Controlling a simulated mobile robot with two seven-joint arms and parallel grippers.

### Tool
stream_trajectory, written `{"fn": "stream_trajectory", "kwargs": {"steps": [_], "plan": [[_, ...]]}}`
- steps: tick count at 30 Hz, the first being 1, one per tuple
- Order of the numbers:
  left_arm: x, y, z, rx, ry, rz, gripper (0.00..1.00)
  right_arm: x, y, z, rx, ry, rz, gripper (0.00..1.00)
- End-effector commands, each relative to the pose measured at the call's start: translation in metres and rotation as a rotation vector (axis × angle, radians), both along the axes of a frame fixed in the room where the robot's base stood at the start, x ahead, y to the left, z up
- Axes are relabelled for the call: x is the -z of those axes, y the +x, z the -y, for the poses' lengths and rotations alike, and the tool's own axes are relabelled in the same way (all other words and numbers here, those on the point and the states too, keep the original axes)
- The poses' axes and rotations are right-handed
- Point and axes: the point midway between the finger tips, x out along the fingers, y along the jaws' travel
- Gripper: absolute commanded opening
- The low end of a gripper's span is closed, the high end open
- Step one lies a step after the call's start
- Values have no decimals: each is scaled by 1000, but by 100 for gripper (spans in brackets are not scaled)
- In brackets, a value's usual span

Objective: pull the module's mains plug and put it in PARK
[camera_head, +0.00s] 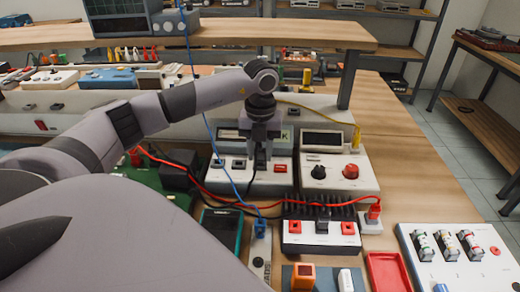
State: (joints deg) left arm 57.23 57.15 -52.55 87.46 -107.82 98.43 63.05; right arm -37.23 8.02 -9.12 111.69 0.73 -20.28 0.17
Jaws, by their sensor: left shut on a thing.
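My left gripper (262,158) comes down over a white box (238,183) with a red switch (280,168) and dark sockets along its top. It is shut on a small dark plug that its fingers mostly hide. I cannot tell whether the plug sits in the box or just above it. A black cable (250,198) runs from under the gripper toward the left. I can read no PARK label at this size. My right gripper is not in view.
A white unit with a black knob (318,172) and a red knob (350,171) stands at right. A red lead (300,202) and a blue lead (216,150) cross the bench nearby. A finned black module (318,213) is in front. Bare wood (415,190) shows at right.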

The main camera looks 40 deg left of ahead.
Motion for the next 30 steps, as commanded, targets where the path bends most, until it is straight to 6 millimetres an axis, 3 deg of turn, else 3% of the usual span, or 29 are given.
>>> {"fn": "stream_trajectory", "kwargs": {"steps": [30], "plan": [[10, 0, 0, 0, 0, 0, 8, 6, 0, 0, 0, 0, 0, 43]]}}
